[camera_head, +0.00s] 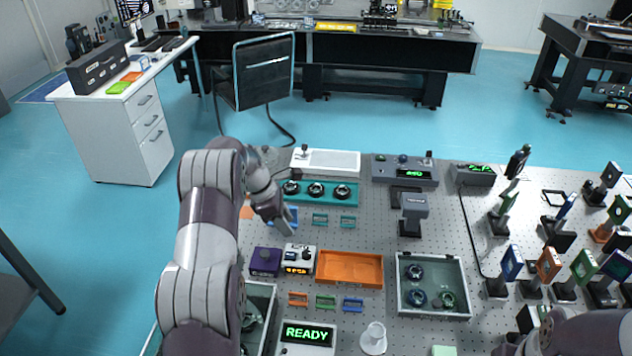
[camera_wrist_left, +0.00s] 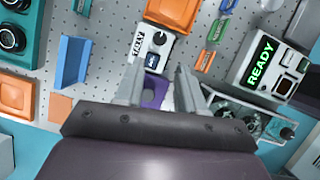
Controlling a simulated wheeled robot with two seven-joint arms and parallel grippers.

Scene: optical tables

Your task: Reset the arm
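My left gripper (camera_head: 284,226) reaches over the optical table (camera_head: 385,250), above the area near a blue bracket (camera_head: 291,214). In the left wrist view, the fingers of my left gripper (camera_wrist_left: 160,80) stand apart with nothing held between them. A purple box (camera_wrist_left: 153,92) shows beyond and between the fingers, and a small white device with a knob (camera_wrist_left: 152,45) lies just past the fingertips. The blue bracket also shows in the left wrist view (camera_wrist_left: 72,62), left of the fingers. Part of my right arm shows at the bottom right of the head view; its gripper is not visible.
An orange tray (camera_head: 350,268) and a grey tray with round parts (camera_head: 433,256) lie right of the left gripper. A READY box (camera_head: 307,335) and white cup (camera_head: 374,336) are near the front. Upright optic mounts (camera_head: 549,264) crowd the right side.

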